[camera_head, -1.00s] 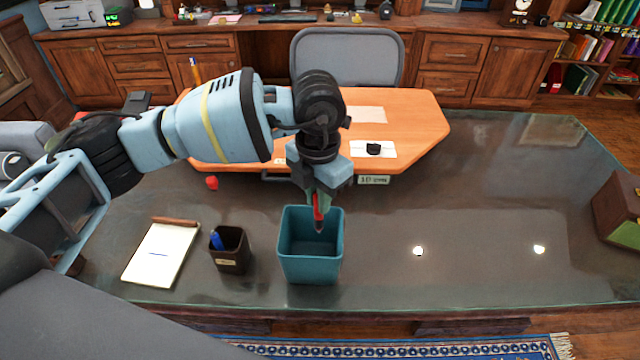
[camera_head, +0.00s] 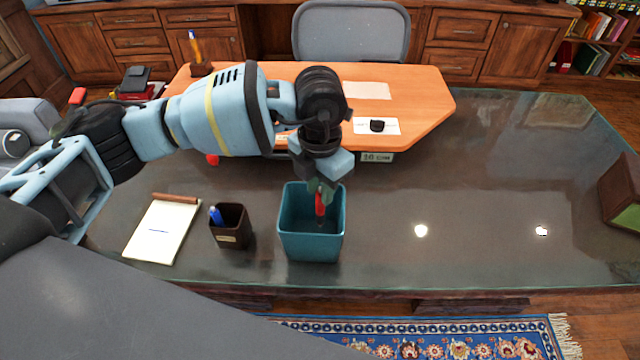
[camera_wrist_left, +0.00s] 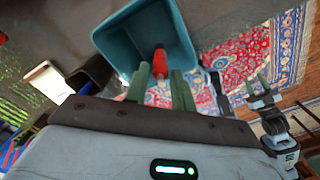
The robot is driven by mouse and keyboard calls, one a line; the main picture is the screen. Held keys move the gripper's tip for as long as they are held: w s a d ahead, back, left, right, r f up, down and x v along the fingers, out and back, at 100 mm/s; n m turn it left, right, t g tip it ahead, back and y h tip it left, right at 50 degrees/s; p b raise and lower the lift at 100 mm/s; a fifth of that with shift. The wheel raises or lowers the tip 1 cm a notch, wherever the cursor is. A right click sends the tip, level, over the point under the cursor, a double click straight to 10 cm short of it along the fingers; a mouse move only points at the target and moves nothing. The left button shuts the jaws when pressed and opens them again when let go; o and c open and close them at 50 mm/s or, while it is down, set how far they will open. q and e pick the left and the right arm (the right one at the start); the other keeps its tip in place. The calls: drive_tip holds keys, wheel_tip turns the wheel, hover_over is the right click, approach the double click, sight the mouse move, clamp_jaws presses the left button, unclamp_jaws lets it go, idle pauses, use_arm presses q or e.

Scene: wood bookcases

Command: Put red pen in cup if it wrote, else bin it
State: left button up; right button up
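The red pen (camera_head: 320,203) hangs upright, tip down, inside the mouth of the teal bin (camera_head: 312,248). My left gripper (camera_head: 320,190) is over the bin. Its green fingers look parted, one on each side of the pen's upper end; contact is hard to judge. The pen (camera_wrist_left: 160,62) also shows between the fingertips in the left wrist view. The dark brown cup (camera_head: 231,236) stands left of the bin with a blue pen (camera_head: 216,215) in it. The notepad (camera_head: 160,232) bears a short blue line.
An orange desk pad (camera_head: 425,100) lies behind the bin, with a white card (camera_head: 365,127) bearing a black object. A small red object (camera_head: 212,160) sits by the pad's left edge. The glossy tabletop is clear right of the bin. A brown box (camera_head: 625,190) stands far right.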

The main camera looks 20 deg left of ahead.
use_arm(q)
drive_tip(key=o, duration=0.3)
drive_tip(key=shift+r, duration=0.1)
wheel_tip(320, 180, up, 8)
drive_tip(key=shift+f, duration=0.2)
idle(0.9)
